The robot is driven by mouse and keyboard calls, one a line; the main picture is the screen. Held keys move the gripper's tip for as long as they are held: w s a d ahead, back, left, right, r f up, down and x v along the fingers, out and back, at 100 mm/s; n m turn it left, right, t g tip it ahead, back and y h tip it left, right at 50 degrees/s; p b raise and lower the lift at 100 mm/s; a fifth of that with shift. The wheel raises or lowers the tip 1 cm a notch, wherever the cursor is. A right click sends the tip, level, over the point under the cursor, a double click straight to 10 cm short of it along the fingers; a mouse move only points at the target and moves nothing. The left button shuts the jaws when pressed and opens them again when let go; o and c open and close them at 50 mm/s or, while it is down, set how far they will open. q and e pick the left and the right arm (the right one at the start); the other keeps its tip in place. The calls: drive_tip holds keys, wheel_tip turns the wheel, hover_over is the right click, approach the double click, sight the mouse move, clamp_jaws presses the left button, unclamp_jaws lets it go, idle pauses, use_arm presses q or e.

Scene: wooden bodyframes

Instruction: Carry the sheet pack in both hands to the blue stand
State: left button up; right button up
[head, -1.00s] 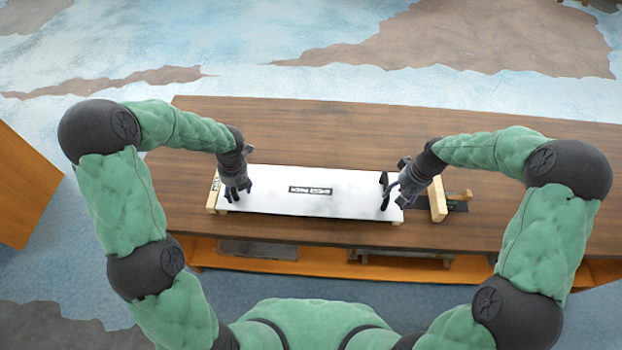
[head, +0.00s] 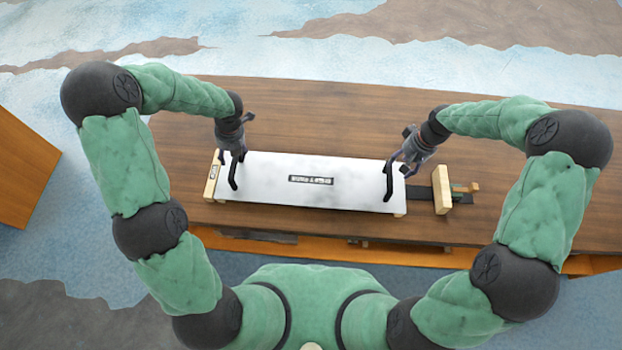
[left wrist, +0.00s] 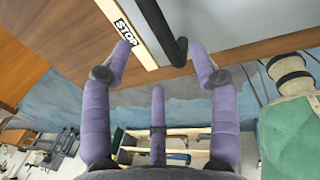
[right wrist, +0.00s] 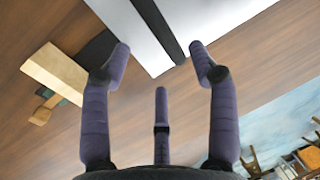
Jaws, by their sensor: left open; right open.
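The sheet pack (head: 270,190) is a long white slab with a dark label in its middle, lying on the wooden table. A black handle (head: 234,176) stands at its left end and another black handle (head: 388,184) at its right end. My left gripper (head: 232,150) is open and empty at the far side of the left handle; that handle (left wrist: 160,25) shows beyond its fingers in the left wrist view. My right gripper (head: 410,158) is open and empty just beyond the right handle, which shows in the right wrist view (right wrist: 160,25). I see no clear blue stand.
A pale wooden block (head: 211,182) with a STOP label borders the pack's left end. Another pale block (head: 441,190) stands on a dark strip right of the pack, with a gap between. The table (head: 320,115) is clear behind the pack. A wooden cabinet (head: 22,175) stands at left.

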sight(232, 164)
use_arm(q)
drive_tip(key=f, duration=0.2)
drive_tip(key=a+f, duration=0.1)
drive_tip(key=f, duration=0.5)
drive_tip(key=shift+a+f, duration=0.2)
drive_tip(key=shift+a, duration=0.15)
use_arm(e)
drive_tip(key=f, duration=0.2)
drive_tip(key=a+f, duration=0.1)
drive_tip(key=f, duration=0.5)
drive_tip(key=shift+a+f, duration=0.2)
drive_tip(key=shift+a, duration=0.1)
use_arm(q)
clamp_jaws()
use_arm(e)
clamp_jaws()
use_arm(q)
drive_tip(key=shift+w+r, duration=0.1)
use_arm(e)
drive_tip(key=shift+w+r, duration=0.1)
